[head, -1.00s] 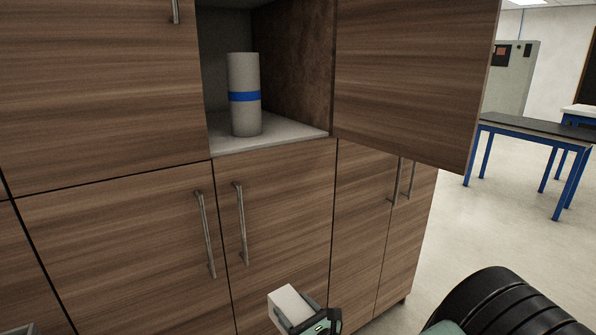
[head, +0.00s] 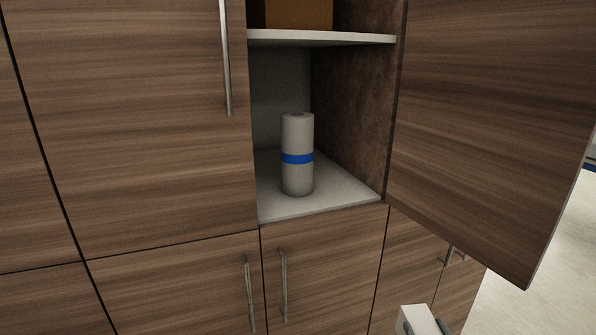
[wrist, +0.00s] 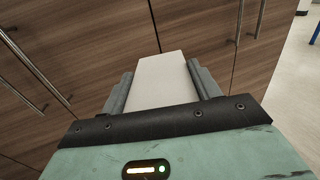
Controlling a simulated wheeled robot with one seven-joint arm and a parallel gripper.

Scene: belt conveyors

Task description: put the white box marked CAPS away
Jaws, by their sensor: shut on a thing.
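A plain white box (wrist: 163,80) is held between the two fingers of my gripper (wrist: 162,88) in the wrist view; no CAPS marking shows on the faces in sight. In the head view the white box (head: 415,320) and part of my gripper (head: 441,326) show at the bottom edge, in front of the lower cabinet doors and below the open cupboard. The open cupboard has a lower shelf (head: 335,200) and an upper shelf (head: 320,38). A grey cylinder with a blue band (head: 297,155) stands upright on the lower shelf.
The cupboard's door (head: 490,120) stands open to the right and juts outward. A brown box (head: 298,13) sits on the upper shelf. The closed door (head: 130,120) on the left has a long handle. Bare shelf shows around the cylinder.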

